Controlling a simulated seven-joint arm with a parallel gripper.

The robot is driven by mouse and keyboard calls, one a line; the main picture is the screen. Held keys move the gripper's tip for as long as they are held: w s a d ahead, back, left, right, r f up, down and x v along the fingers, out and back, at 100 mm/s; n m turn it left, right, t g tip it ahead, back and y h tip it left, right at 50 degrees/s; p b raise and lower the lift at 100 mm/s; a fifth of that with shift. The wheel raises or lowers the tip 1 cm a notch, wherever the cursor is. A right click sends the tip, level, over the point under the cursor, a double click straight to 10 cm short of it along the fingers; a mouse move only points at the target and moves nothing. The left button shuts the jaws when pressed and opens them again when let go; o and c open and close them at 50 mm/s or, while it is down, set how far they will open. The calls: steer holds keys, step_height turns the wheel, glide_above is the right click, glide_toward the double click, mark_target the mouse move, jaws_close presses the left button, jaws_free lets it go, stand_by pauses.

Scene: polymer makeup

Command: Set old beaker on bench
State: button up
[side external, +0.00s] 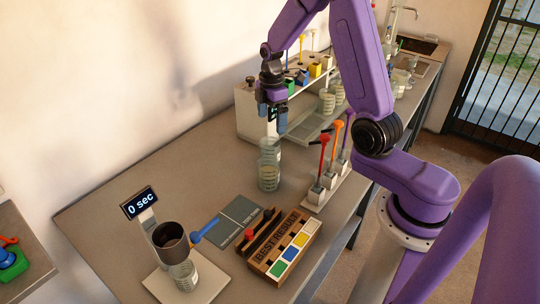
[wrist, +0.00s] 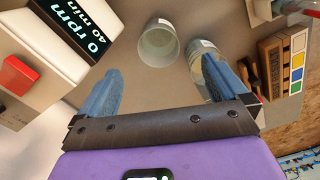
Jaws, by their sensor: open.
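Two clear glass beakers stand close together on the bench (side external: 165,180) below my gripper (side external: 273,122) in the side view. The nearer beaker (side external: 268,180) partly overlaps the farther beaker (side external: 269,150). In the wrist view, one beaker (wrist: 158,45) lies ahead between the open fingers of my gripper (wrist: 164,80). The other beaker (wrist: 198,65) is partly hidden by the right finger. My gripper is open, empty and above the beakers. A third beaker (side external: 184,275) stands on the pale plate by the "0 sec" display. I cannot tell which beaker is the old one.
A wooden "BEST RESULT" rack (side external: 280,248) with coloured blocks and a grey booklet (side external: 240,216) lie toward the front. Red and orange-topped dispensers (side external: 322,172) stand right of the beakers. A white shelf unit (side external: 262,112) is behind. Bare bench lies left of the beakers.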

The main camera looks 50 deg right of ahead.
mark_target(270, 153)
steer(key=shift+w+a+f, duration=0.1)
steer(key=shift+f, duration=3.05)
steer(key=shift+w+f, duration=0.1)
steer(key=shift+f, duration=3)
steer(key=c, duration=1.3)
steer(key=shift+c, duration=0.2)
steer(key=shift+r, duration=0.15)
